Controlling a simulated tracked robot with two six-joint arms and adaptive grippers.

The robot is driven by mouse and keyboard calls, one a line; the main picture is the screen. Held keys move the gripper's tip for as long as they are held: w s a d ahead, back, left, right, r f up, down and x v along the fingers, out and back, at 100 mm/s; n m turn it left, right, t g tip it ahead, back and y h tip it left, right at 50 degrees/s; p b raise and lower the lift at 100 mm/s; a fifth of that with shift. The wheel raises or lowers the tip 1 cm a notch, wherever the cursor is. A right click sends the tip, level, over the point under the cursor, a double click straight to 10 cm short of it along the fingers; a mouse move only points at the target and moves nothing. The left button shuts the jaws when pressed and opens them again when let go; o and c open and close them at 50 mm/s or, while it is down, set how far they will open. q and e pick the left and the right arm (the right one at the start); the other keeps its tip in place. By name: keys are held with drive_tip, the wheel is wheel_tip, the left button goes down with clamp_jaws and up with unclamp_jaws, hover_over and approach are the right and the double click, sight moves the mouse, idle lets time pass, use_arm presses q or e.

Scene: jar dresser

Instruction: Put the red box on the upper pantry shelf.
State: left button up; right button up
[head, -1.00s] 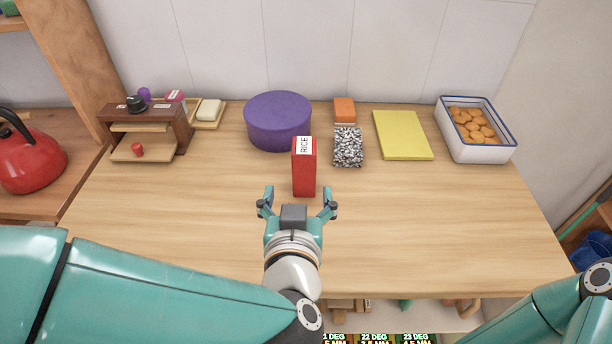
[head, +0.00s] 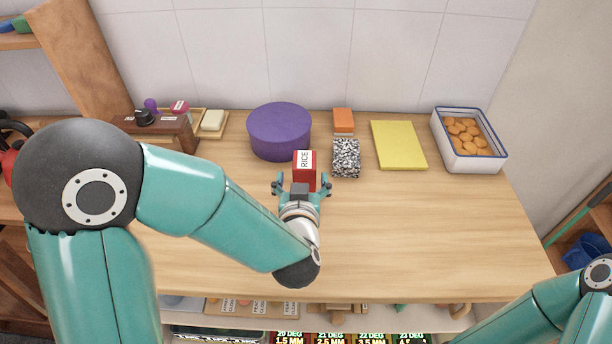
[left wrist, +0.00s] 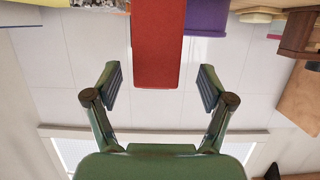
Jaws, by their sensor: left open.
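The red box (head: 305,165), with a white "RICE" label, stands upright on the wooden table in front of the purple round tin. It also shows in the left wrist view (left wrist: 158,45), between the two fingers and just beyond their tips. My left gripper (head: 301,186) is open and points at the box from the near side; its fingers (left wrist: 158,88) show a gap on both sides of the box. The lower part of the box is hidden behind the gripper in the head view. My right gripper is not in view; part of my right arm shows at the lower right.
A purple round tin (head: 280,131) stands close behind the box. A speckled block (head: 346,158), an orange block (head: 343,120), a yellow book (head: 398,145) and a white bin of cookies (head: 474,164) lie to the right. A wooden shelf unit (head: 75,55) stands at left.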

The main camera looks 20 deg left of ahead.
use_arm(q)
drive_tip(key=shift+p+x, duration=0.8)
drive_tip(key=shift+x, duration=1.85)
drive_tip(key=shift+d+f, duration=0.1)
drive_tip(key=shift+d, duration=0.1)
drive_tip(key=c, duration=1.4)
clamp_jaws()
